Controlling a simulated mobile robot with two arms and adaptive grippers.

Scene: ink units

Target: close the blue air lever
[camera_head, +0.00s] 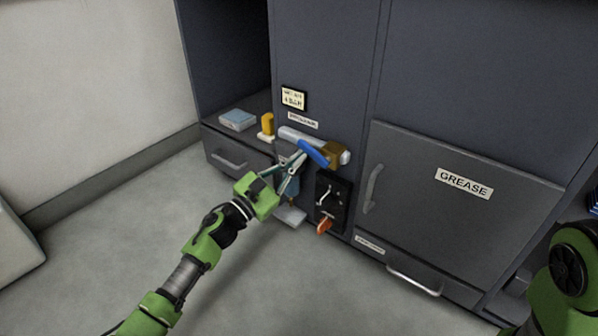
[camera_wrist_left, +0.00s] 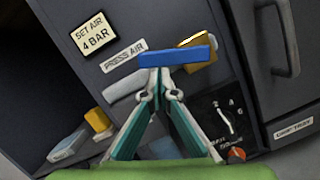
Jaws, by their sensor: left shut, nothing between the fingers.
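The blue air lever (camera_head: 313,153) sits at the front of a pale horizontal pipe (camera_head: 296,136) on the cabinet front, next to a brass-coloured block (camera_head: 334,151). In the left wrist view the lever (camera_wrist_left: 177,56) is a blue bar just beyond my fingertips, slanted slightly against the pipe (camera_wrist_left: 125,85). My left gripper (camera_head: 298,160) is shut and empty, its tips at or very near the lever; it also shows in the wrist view (camera_wrist_left: 162,88). I cannot tell whether they touch. My right gripper is out of view.
A black dial panel (camera_head: 332,195) with an orange knob (camera_head: 324,225) is below the lever. A GREASE door (camera_head: 450,200) with a handle is to the right. A yellow object (camera_head: 267,123) and blue box (camera_head: 237,119) stand on the left shelf.

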